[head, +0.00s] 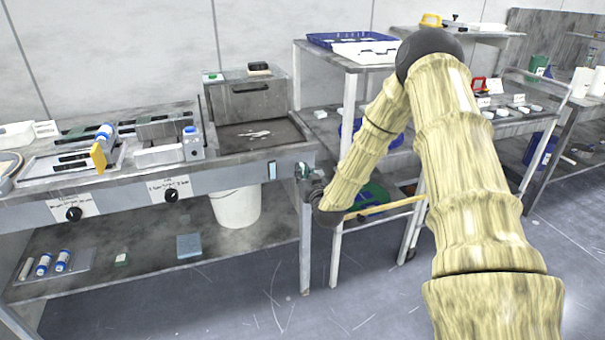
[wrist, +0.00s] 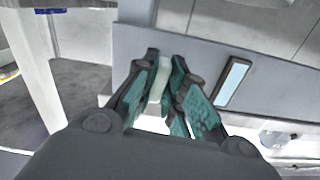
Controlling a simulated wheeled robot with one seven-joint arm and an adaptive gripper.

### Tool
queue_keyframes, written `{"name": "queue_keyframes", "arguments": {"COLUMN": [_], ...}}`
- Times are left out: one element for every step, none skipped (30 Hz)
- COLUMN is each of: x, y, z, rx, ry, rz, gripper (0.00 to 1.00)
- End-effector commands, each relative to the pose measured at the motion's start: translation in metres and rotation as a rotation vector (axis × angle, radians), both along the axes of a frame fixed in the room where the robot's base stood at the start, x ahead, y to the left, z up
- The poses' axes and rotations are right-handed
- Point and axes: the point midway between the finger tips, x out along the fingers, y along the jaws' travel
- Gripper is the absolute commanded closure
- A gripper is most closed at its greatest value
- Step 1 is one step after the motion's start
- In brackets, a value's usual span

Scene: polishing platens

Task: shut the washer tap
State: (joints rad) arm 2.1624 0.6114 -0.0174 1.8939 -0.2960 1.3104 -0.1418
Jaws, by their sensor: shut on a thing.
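My gripper (head: 304,172) is at the front right corner of the left bench, beside its front panel. In the wrist view my gripper (wrist: 167,80) has its teal-padded fingers closed around a pale, narrow upright piece (wrist: 160,78). This piece looks like the handle of the washer tap, but the fingers cover most of it. The tap's body and the handle's angle cannot be made out. In the head view the tap is hidden behind my gripper and wrist.
The bench front (head: 120,196) carries two black knobs (head: 73,213) with labels too small to read, and a light-blue strip (wrist: 233,82) close right of my fingers in the wrist view. A wheeled trolley (head: 410,240) stands right.

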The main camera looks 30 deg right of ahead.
Motion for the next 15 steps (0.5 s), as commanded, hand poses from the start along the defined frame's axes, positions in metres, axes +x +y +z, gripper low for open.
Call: {"name": "queue_keyframes", "arguments": {"x": [-0.0002,-0.0002,-0.0002,-0.0003,-0.0003,-0.0002,-0.0003,-0.0003,-0.0003,-0.0003,-0.0003,-0.0003,-0.0003,-0.0004,-0.0006], "y": [-0.0005,-0.0005,-0.0005,-0.0006,-0.0006,-0.0007,-0.0007,-0.0008,-0.0009,-0.0009,-0.0009,-0.0009,-0.0009,-0.001,-0.001], "z": [-0.0001,-0.0002,-0.0002,-0.0003,-0.0003,-0.0004,-0.0004,-0.0005,-0.0005,-0.0006,-0.0007,-0.0009,-0.001,-0.0013,-0.0016], "rx": [0.001,0.003,0.007,0.011,0.017,0.026,0.036,0.046,0.062,0.077,0.093,0.116,0.137,0.157,0.188], "ry": [0.0,-0.001,-0.002,-0.002,-0.004,-0.007,-0.009,-0.012,-0.016,-0.02,-0.024,-0.03,-0.035,-0.039,-0.046], "rz": [-0.001,-0.001,-0.001,-0.001,-0.001,-0.002,-0.002,-0.002,-0.002,-0.002,-0.002,-0.002,-0.002,-0.002,-0.002], "gripper": [1.0,1.0,1.0,1.0,1.0,1.0,1.0,1.0,1.0,1.0,1.0,1.0,1.0,1.0,1.0]}}
